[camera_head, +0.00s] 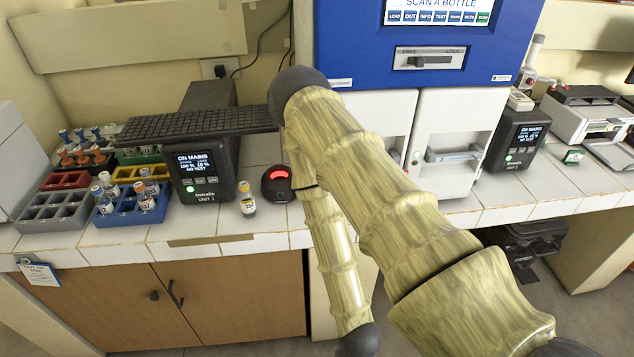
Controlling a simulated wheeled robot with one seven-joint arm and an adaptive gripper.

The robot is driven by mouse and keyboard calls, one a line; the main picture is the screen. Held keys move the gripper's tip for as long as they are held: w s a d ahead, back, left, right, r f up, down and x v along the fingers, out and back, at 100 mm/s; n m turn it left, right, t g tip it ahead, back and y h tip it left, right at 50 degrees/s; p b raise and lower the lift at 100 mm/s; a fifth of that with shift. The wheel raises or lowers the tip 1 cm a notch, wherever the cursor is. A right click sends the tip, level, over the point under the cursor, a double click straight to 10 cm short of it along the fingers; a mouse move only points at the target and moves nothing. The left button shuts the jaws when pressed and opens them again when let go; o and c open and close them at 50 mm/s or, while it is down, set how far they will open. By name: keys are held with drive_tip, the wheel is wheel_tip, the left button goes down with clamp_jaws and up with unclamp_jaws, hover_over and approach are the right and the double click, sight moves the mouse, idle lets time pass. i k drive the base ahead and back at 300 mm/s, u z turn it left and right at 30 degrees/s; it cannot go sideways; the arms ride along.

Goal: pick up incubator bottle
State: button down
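Several other small bottles (104,200) stand in a blue rack at the left. My arm crosses the middle of the view and bends downward; my gripper is out of frame.
The control unit (195,170) reads "ON MAINS". The scanner (277,184) is right of the lone bottle. Colored racks (50,212) fill the counter's left. A second control unit (515,145) and a printer (583,115) stand right. Wooden cupboard doors (230,300) are below the counter.

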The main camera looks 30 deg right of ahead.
sight(145, 199)
drive_tip(key=z, duration=1.65)
drive_tip(key=k, duration=0.15)
drive_tip(key=u, duration=1)
drive_tip(key=i, duration=0.35)
drive_tip(key=z, duration=3.4)
drive_tip(key=k, duration=1.75)
